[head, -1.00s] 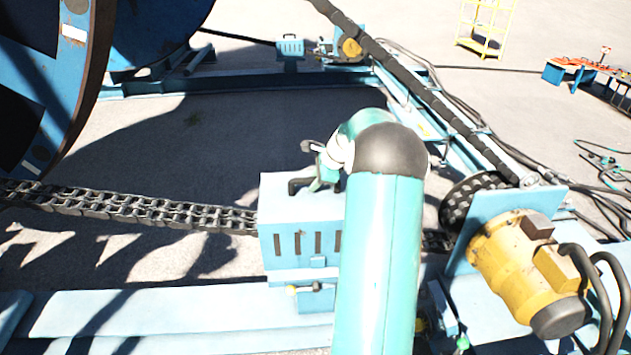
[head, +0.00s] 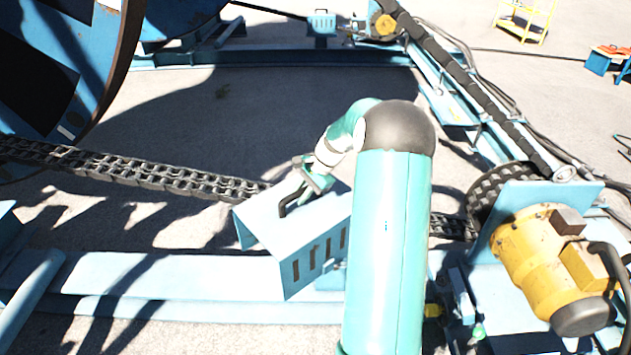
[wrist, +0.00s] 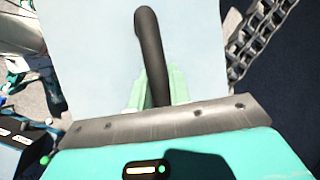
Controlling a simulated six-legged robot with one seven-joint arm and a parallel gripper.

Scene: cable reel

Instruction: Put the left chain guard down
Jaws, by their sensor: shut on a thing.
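The chain guard, a light blue slotted metal cover (head: 280,228), hangs from my gripper (head: 308,182) in the head view. It is turned and tilted, its slotted side facing down and right. My gripper is shut on its black handle (head: 290,198). In the wrist view the handle (wrist: 149,45) runs between the green fingers (wrist: 160,88) above the pale top plate (wrist: 95,40). The black drive chain (head: 150,172) runs exposed behind the guard and shows in the wrist view (wrist: 262,35). My arm hides the guard's right end.
A yellow motor (head: 535,255) and chain sprocket (head: 495,195) stand at the right. A blue frame beam (head: 150,280) runs along the front. The big blue reel (head: 75,60) is at the left. Open ground (head: 255,110) lies behind the chain. A similar blue cover (head: 321,22) stands far back.

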